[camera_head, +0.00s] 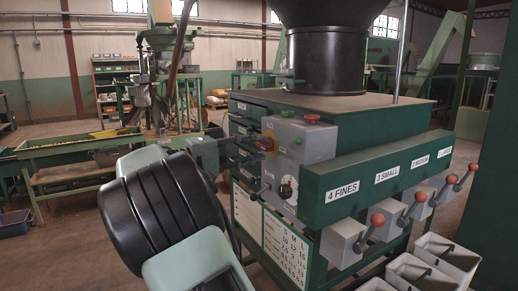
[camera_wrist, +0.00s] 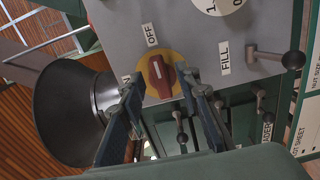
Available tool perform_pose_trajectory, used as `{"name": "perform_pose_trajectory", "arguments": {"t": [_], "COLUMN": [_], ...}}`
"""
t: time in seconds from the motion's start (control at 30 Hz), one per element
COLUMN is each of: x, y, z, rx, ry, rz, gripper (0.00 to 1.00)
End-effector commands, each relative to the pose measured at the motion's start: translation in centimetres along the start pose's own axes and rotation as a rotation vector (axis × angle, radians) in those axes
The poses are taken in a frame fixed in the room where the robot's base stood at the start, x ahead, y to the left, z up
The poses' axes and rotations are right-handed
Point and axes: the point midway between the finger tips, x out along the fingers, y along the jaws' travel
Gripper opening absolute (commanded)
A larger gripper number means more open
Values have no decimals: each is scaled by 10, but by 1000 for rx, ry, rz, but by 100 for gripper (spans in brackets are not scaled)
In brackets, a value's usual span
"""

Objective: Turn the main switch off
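The main switch is a red knob on a round yellow plate (camera_wrist: 160,75), set in the grey control panel. It also shows in the head view as a small red and yellow switch (camera_head: 267,144). In the wrist view an OFF label (camera_wrist: 151,35) is above the knob, and another label at its left is partly hidden by a finger. My gripper (camera_wrist: 163,88) is open, with one finger on each side of the knob in the picture. I cannot tell whether the fingers touch it. In the head view my gripper (camera_head: 238,147) reaches the panel from the left.
The grey panel (camera_head: 305,143) also carries buttons on top and a black dial (camera_head: 287,188). A FILL label (camera_wrist: 223,58) and a black-knobbed lever (camera_wrist: 280,57) are right of the switch. Red-knobbed levers (camera_head: 377,220) and bins (camera_head: 420,272) line the machine's front.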

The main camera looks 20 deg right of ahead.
Motion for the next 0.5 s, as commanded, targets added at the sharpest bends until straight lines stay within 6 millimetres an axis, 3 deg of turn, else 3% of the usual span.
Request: {"name": "perform_pose_trajectory", "arguments": {"t": [0.3,0.5], "x": [-69,-97], "y": [-1,-1], "z": [-1,-1], "rx": [0,0], "ry": [5,3], "rz": [0,0], "gripper": [30,30]}}
